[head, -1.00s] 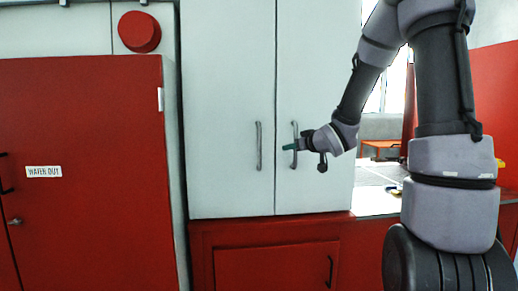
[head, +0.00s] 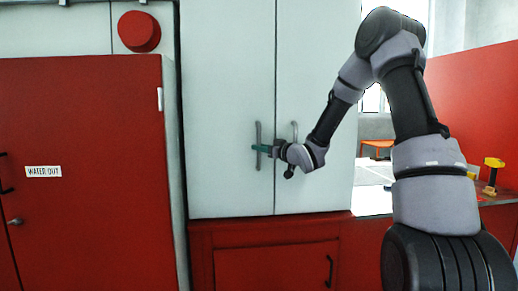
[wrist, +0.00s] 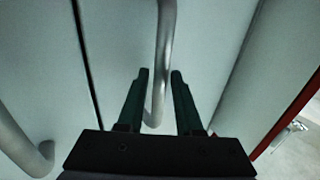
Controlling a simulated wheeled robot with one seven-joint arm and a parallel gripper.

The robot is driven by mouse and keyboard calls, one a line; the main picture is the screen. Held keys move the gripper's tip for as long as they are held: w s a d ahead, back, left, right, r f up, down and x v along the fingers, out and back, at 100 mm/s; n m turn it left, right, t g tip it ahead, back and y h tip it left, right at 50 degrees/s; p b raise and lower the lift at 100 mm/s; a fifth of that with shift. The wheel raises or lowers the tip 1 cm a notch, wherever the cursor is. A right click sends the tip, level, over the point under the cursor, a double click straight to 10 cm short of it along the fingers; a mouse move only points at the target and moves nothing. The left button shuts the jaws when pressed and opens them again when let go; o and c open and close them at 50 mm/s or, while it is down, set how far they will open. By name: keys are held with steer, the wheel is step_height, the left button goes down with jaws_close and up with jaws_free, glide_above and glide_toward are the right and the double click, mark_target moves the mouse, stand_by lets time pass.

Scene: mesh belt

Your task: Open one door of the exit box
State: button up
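The exit box (head: 225,80) is a tall pale cabinet with two shut doors, each with a vertical grey bar handle near the middle seam. My gripper (head: 258,148) is in front of the left door's handle (head: 258,132), its fingers pointing left. The right handle (head: 294,128) is partly hidden behind it. In the wrist view my open fingers (wrist: 160,75) line up on either side of a grey handle (wrist: 166,35), with small gaps. I cannot tell how deep it sits between them. The other handle (wrist: 22,142) is at lower left.
A red locker (head: 90,120) marked "WATER OUT" stands to the left and projects forward. A red base cabinet (head: 275,265) is below the box. A counter with a yellow-headed tool (head: 493,163) is at right, behind my arm. An orange stool (head: 376,146) stands farther back.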

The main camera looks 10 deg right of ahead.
steer(key=shift+w+a, duration=0.4)
steer(key=shift+w, duration=0.15)
jaws_close()
stand_by(1.1)
